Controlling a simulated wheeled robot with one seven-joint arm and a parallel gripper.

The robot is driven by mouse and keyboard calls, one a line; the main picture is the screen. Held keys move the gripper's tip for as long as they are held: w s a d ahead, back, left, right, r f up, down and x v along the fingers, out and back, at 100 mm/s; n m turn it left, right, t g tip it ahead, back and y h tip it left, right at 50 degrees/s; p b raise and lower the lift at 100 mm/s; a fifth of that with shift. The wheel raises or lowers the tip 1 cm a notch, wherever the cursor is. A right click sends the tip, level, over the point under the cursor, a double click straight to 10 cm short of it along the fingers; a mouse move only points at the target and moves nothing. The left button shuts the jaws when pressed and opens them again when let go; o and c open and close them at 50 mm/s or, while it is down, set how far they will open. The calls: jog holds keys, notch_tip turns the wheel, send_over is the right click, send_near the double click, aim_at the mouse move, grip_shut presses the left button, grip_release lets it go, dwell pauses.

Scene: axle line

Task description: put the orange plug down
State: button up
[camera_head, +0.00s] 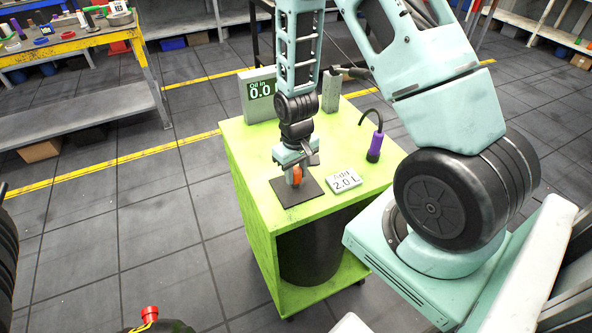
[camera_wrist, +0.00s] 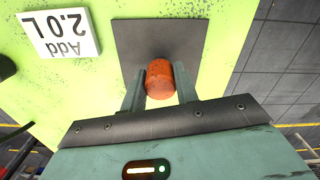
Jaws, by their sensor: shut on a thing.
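The orange plug (camera_head: 297,174) is between the fingers of my gripper (camera_head: 291,172), over the dark square mat (camera_head: 284,194) on the green cart top. In the wrist view the orange plug (camera_wrist: 160,79) sits between the two fingertips of my gripper (camera_wrist: 160,88), which is shut on it. The dark mat (camera_wrist: 150,38) lies beyond and below it. I cannot tell whether the plug touches the mat or hangs just above it.
On the green cart (camera_head: 257,215) stand an "Add 2.0 L" sign (camera_head: 343,181), a purple-handled tool (camera_head: 375,147) and a display (camera_head: 259,94) reading "Oil in 0.0". A cluttered workbench (camera_head: 75,45) is at the upper left.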

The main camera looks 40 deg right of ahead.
aim_at(296, 170)
jog(key=shift+f, duration=0.15)
jog(key=o, duration=1)
notch_tip(296, 170, up, 12)
jog(key=b, duration=0.2)
jog(key=s+a+r+n, duration=0.2)
jog(key=s+a+r, duration=0.1)
jog(key=a, duration=0.5)
jog(key=s+a+r+n, duration=0.3)
jog(key=s+a, duration=0.1)
jog(key=a, duration=0.5)
jog(key=s+a+r+n, duration=0.1)
jog(key=s+a, duration=0.1)
jog(key=s, duration=0.1)
jog(key=s+a+r+n, duration=0.1)
jog(key=s+a, duration=0.1)
jog(key=s, duration=0.2)
jog(key=s+a+r+n, duration=0.1)
jog(key=s+a, duration=0.1)
jog(key=s, duration=0.1)
jog(key=shift+s+a+y, duration=0.3)
jog(key=shift+s, duration=0.05)
